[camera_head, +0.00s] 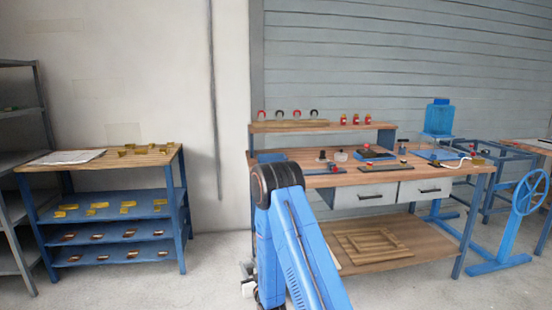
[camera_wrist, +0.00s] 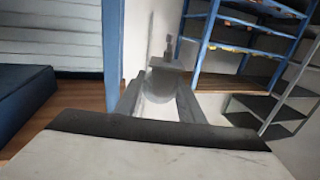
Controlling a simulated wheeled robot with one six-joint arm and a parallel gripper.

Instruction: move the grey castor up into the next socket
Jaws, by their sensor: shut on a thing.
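A grey castor (camera_wrist: 158,86) with a plate and a thin stem shows in the wrist view between the two fingers of my gripper (camera_wrist: 158,104). My gripper is shut on it. The stem points away from the gripper, and the castor's lower part is partly hidden by the fingers. No socket can be made out clearly in either view.
The workbench (camera_head: 430,174) carries several small items, with a raised shelf (camera_head: 300,126) holding dark and red pieces. In the wrist view a blue post (camera_wrist: 112,50) stands close left of the castor. A blue rack (camera_head: 70,205) stands at left in the head view.

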